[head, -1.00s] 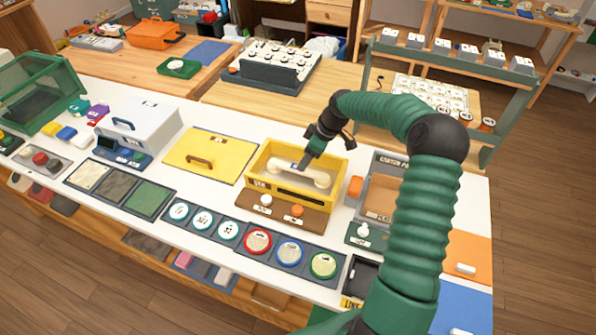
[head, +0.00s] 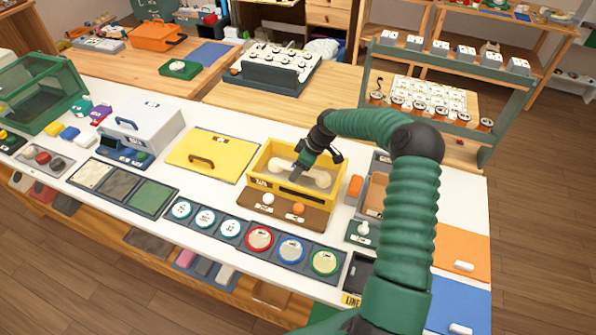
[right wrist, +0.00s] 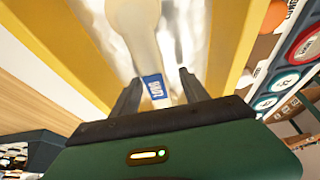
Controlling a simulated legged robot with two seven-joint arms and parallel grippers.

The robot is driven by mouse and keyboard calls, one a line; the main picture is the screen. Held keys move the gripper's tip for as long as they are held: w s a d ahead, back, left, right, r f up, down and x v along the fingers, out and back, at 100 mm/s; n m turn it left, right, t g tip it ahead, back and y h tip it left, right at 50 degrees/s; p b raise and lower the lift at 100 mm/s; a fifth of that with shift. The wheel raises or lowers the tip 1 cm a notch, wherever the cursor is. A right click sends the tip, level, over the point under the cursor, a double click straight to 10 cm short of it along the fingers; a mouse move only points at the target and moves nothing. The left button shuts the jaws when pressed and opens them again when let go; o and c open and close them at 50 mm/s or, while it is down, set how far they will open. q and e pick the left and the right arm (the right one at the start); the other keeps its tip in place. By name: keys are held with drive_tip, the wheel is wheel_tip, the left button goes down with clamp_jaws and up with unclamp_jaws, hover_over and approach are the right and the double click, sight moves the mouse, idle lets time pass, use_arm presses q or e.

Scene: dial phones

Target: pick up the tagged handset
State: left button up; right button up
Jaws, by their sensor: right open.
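A cream handset (head: 322,180) lies in a yellow open-topped box (head: 262,183) on the white counter. In the right wrist view the handset (right wrist: 135,22) runs away from my gripper, and a blue printed tag (right wrist: 154,88) shows between the fingers. My left gripper is not in view.
A brown panel with a white and an orange knob (head: 298,208) is in front of the box. A yellow lid (head: 225,150) lies to its left. Round coloured dials (head: 259,238) line the counter's front. An orange block (head: 354,186) stands close on the right.

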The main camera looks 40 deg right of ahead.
drive_tip(key=shift+d+f, duration=0.4)
drive_tip(key=shift+d, duration=0.1)
drive_tip(key=shift+c, duration=1.1)
drive_tip(key=shift+a+r, duration=0.1)
drive_tip(key=shift+a, duration=0.25)
clamp_jaws()
drive_tip(key=shift+d, duration=0.25)
